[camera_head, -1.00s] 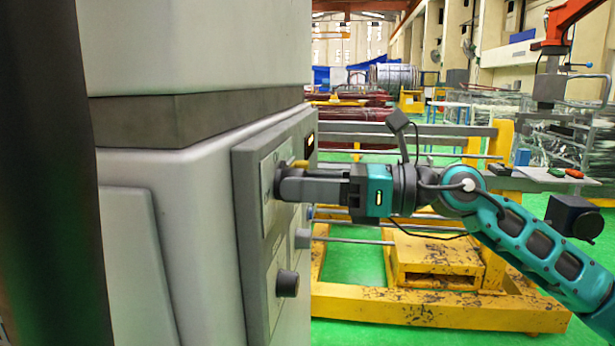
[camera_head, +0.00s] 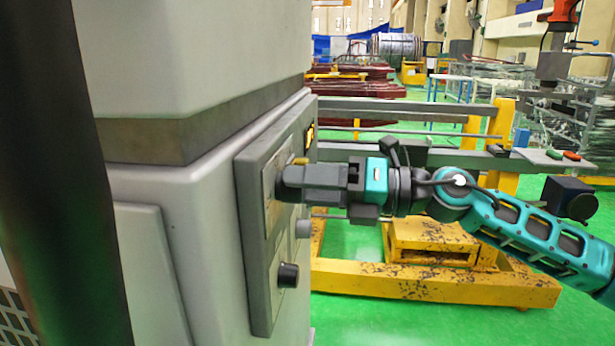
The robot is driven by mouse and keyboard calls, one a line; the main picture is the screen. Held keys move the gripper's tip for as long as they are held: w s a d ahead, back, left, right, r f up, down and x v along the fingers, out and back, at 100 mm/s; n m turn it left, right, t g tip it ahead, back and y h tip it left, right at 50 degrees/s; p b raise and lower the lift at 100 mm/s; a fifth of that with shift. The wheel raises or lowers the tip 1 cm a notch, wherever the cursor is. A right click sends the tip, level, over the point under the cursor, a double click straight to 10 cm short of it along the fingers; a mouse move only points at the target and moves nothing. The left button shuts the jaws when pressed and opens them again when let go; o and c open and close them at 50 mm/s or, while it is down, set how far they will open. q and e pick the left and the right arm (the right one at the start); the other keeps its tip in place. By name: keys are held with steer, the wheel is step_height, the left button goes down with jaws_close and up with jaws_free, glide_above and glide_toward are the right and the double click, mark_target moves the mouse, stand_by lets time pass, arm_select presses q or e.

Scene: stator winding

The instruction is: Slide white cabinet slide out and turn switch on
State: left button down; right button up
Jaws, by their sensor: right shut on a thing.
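The white cabinet (camera_head: 195,210) fills the left of the view, with a grey control panel (camera_head: 256,290) on its right-hand side face. My right gripper (camera_head: 285,184) comes in from the right and is shut on a switch on the upper part of this panel. The fingers hide most of that switch. A small yellowish part (camera_head: 300,161) shows just above the fingers. A black knob (camera_head: 288,275) sticks out lower on the panel, free of the gripper. My left gripper is not in view.
A dark upright post (camera_head: 60,170) stands close at the far left. Behind my right arm is a yellow steel frame (camera_head: 430,285) with grey rails on the green floor. Open green floor (camera_head: 400,327) shows at the lower right.

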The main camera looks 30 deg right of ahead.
steer(key=shift+m, duration=0.3)
steer(key=o, duration=1.1)
steer(key=shift+c, duration=0.2)
steer(key=b+v, duration=0.2)
steer(key=v, duration=1.1)
